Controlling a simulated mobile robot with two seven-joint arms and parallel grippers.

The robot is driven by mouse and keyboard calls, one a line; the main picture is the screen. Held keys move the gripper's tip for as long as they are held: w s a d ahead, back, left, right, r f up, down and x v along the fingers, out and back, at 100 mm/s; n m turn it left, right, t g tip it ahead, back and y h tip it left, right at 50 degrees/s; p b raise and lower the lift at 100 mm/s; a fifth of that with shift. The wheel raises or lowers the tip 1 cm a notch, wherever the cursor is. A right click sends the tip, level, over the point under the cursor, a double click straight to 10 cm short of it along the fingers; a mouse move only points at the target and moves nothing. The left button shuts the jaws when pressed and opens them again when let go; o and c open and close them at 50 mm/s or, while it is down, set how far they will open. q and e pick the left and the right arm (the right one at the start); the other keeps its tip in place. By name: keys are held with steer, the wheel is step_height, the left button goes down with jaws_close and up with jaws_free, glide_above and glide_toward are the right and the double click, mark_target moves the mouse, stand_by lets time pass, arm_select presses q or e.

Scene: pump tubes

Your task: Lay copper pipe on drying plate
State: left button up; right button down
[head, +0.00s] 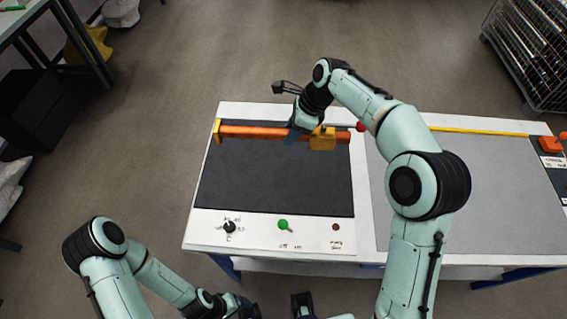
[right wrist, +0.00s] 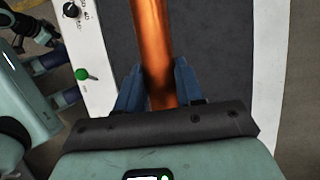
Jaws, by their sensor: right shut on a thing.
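The copper pipe (head: 255,132) is a long orange tube running left to right along the far edge of the dark drying plate (head: 270,180). My right gripper (head: 294,132) is shut on it, right of its middle. In the right wrist view the pipe (right wrist: 152,40) runs up between the two blue fingers (right wrist: 160,88) over the dark plate. I cannot tell whether it touches the plate. My left gripper (head: 240,306) is low in the head view, in front of the table and partly cut off; its fingers are unclear.
A yellow bracket (head: 217,130) is at the pipe's left end, and a yellow block (head: 322,138) is near its right end. A black knob (head: 229,227) and a green switch (head: 283,225) sit on the white front panel. A grey mat (head: 480,190) lies right of the plate.

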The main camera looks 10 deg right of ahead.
step_height(320, 180, down, 12)
steer(key=shift+r+b, duration=0.25)
steer(key=shift+b, duration=0.45)
arm_select(q)
steer(key=shift+s+f, duration=0.25)
steer(key=shift+f, duration=0.35)
steer(key=shift+s+f, duration=0.2)
steer(key=shift+f, duration=0.35)
arm_select(e)
steer(key=shift+f, duration=2.5)
steer(key=shift+f, duration=0.15)
steer(key=c, duration=0.7)
jaws_free()
arm_select(q)
steer(key=shift+w+r+p, duration=0.15)
steer(key=shift+r+p, duration=0.15)
steer(key=shift+r, duration=0.25)
arm_select(e)
steer(key=v, duration=1.2)
steer(key=shift+s, duration=0.1)
